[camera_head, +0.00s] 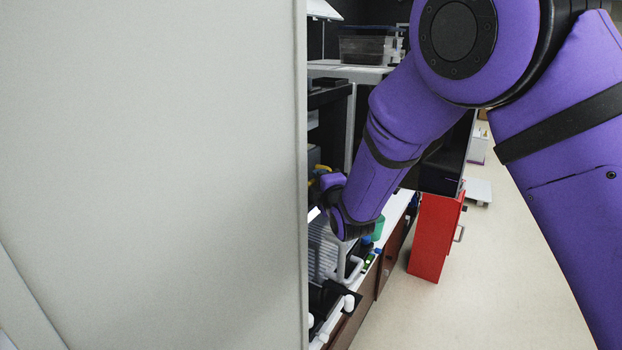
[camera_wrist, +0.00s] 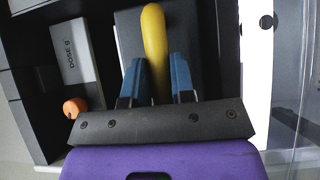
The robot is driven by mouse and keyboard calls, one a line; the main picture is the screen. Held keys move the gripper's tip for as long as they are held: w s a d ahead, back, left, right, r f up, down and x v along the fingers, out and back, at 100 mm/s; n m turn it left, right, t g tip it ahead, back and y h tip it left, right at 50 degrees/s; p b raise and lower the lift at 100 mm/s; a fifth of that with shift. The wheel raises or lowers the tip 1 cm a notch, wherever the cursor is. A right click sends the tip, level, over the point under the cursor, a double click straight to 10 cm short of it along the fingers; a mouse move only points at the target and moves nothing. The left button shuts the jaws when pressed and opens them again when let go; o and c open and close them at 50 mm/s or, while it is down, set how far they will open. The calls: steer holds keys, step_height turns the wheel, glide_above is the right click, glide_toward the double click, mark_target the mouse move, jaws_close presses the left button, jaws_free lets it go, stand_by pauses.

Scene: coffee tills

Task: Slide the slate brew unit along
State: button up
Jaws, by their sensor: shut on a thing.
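In the wrist view, a dark slate block (camera_wrist: 197,42), which looks like the brew unit, lies beyond my fingers. A rounded yellow handle (camera_wrist: 154,38) stands out in front of it; its joint to the block is hidden. My gripper (camera_wrist: 157,82) has its two blue fingers on either side of the yellow handle, shut on it. In the head view, my purple wrist reaches down to the counter, and a bit of yellow (camera_head: 322,168) shows just above it. My fingers and most of the unit are hidden there by the arm and a pale panel.
A grey box marked DOSE 9 (camera_wrist: 75,52) and an orange knob (camera_wrist: 75,107) are left of the handle in the wrist view. A large pale panel (camera_head: 150,170) blocks the head view's left.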

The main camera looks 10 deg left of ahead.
mark_target(310, 178)
steer(key=shift+w+a, duration=0.2)
steer(key=shift+a, duration=0.55)
steer(key=shift+w+a, duration=0.2)
steer(key=shift+a, duration=0.5)
steer(key=o, duration=0.9)
steer(key=shift+d, duration=0.1)
steer(key=shift+o, duration=0.2)
